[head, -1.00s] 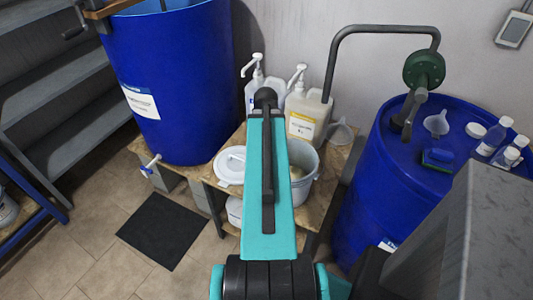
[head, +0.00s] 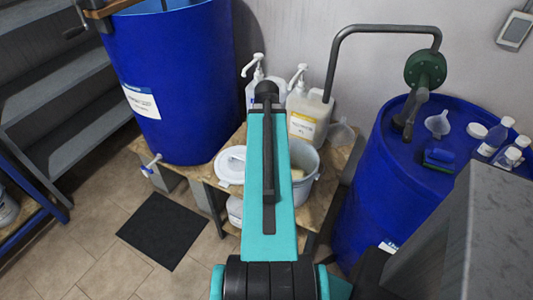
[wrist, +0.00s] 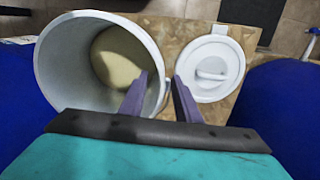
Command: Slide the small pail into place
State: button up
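The small pail (head: 309,187), pale grey and open-topped, stands on a wooden bench, partly hidden behind my arm in the head view. It has cream-coloured contents at the bottom. In the wrist view the pail (wrist: 58,62) fills the left side. My gripper (wrist: 160,76) has two purple fingers, spread apart at the pail's right rim. The left finger overlaps the pail's inside and the right one shows just outside the rim. I cannot tell whether either touches the wall. My fingers are hidden in the head view.
A white lid (head: 230,166) lies left of the pail. Pump bottles, including a cream jug (head: 307,118), stand behind. A large blue drum (head: 185,80) is at left and another blue drum (head: 375,190) at right. A black mat (head: 161,231) lies on the floor.

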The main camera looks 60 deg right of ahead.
notch_tip(320, 180, up, 12)
jog(key=b, duration=0.1)
jog(key=shift+f, duration=0.2)
dwell(0.6)
dwell(0.4)
jog(key=w+a+f+n+g+y, duration=0.1)
jog(key=w+a+f+n, duration=0.45)
jog(key=a+f, duration=0.75)
jog(key=w+a+f+n+g, duration=0.1)
jog(key=w+a+f+n, duration=0.4)
jog(key=a+f, duration=0.8)
jog(key=s+a+f+n+g, duration=0.2)
jog(key=s+a+f+n, duration=0.2)
jog(key=a+f, duration=0.6)
jog(key=s+a+f+n+g+h, duration=0.1)
jog(key=s+a+f+n, duration=0.2)
jog(key=s+a+f, duration=0.6)
notch_tip(320, 180, down, 3)
jog(key=shift+s+a+n+g, duration=0.25)
jog(key=shift+a+n+g, duration=0.1)
jog(key=shift+a+g, duration=0.05)
jog(key=shift+d, duration=0.1)
